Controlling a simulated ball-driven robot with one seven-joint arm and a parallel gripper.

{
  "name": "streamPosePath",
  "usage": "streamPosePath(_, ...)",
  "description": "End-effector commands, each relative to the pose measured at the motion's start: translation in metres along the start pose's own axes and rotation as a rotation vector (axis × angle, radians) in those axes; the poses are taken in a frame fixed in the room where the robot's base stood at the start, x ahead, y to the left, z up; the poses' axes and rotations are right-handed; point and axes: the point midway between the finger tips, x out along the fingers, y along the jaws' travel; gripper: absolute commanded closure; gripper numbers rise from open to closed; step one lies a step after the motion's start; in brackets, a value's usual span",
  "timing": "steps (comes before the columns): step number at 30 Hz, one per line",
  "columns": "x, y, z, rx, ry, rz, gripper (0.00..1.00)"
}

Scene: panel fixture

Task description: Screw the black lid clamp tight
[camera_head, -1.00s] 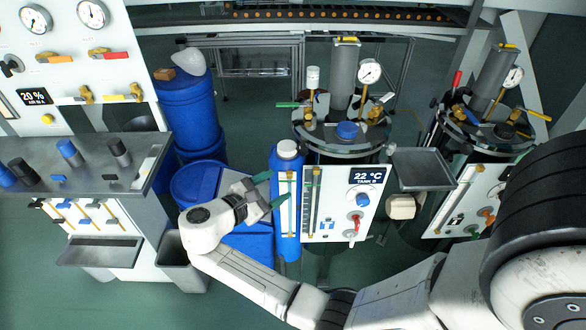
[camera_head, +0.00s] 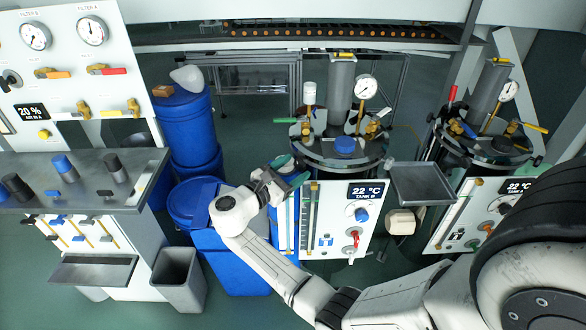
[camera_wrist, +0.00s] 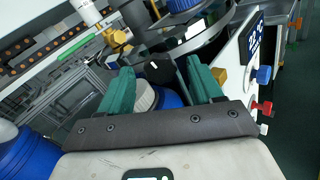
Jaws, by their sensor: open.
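My gripper (camera_head: 291,171) is open beside the left front rim of the tank B lid (camera_head: 342,162) in the head view. In the wrist view its two green fingers (camera_wrist: 161,68) stand apart, with nothing gripped. A black knob (camera_wrist: 159,71), apparently the lid clamp, shows between and beyond the fingertips, beside the lid's metal rim (camera_wrist: 200,42). I cannot tell whether it touches a finger. It cannot be made out in the head view near the gripper. A blue knob (camera_head: 345,145) sits on top of the lid.
Tank B's panel (camera_head: 335,225) has protruding knobs. A gauge (camera_head: 366,87) and valves rise from the lid. A grey tray (camera_head: 421,184) is at the right.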

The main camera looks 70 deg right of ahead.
Motion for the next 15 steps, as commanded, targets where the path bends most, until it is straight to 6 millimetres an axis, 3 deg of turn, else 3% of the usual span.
streamPosePath(11, 0.0047, 0.0002, 0.0000, 0.000, 0.000, 0.001, 0.36)
streamPosePath(15, 0.0046, 0.0002, 0.0000, 0.000, 0.000, 0.001, 0.49)
